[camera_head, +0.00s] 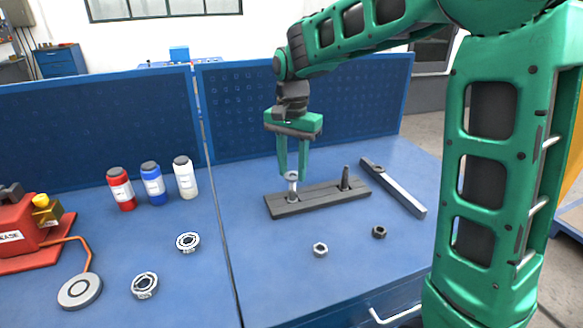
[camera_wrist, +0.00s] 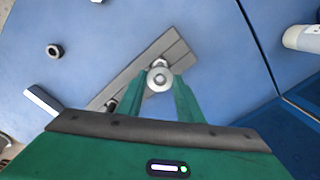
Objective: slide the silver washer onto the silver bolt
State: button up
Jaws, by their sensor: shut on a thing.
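My gripper (camera_head: 291,176) points straight down, its two green fingers shut on the silver washer (camera_head: 291,175). In the wrist view the washer (camera_wrist: 152,78) sits flat between the fingertips (camera_wrist: 160,80). The silver bolt (camera_head: 292,190) stands upright at the left end of a dark grey base plate (camera_head: 318,198), directly below the washer. The washer is at the height of the bolt's top; I cannot tell whether it is around the tip or just above it. The washer and fingers hide the bolt's upper end.
A dark bolt (camera_head: 345,180) stands at the plate's right end. A silver bar (camera_head: 393,187) lies to the right. A silver nut (camera_head: 320,250) and a dark nut (camera_head: 379,232) lie in front. Bottles (camera_head: 152,183) and bearings (camera_head: 188,242) are to the left.

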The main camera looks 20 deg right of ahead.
jog(key=shift+f, duration=0.35)
dwell(0.5)
jog(key=o, duration=1.1)
jog(key=shift+o, duration=0.2)
notch_tip(320, 180, up, 11)
jog(key=s+d+f, duration=0.3)
jog(key=s+d, duration=0.5)
jog(key=d, duration=0.1)
jog(key=s+d+f+n, duration=0.1)
jog(key=s+d+f, duration=0.1)
jog(key=s, duration=0.5)
jog(key=s+d+f+n, duration=0.1)
jog(key=s+d+f, duration=0.2)
jog(key=s+f, duration=0.2)
jog(key=s+d+f+n, duration=0.1)
jog(key=s+d+f, duration=0.2)
jog(key=s, duration=0.8)
jog(key=shift+s+d+f, duration=0.2)
jog(key=shift+d+f, duration=0.05)
jog(key=shift+f, duration=0.4)
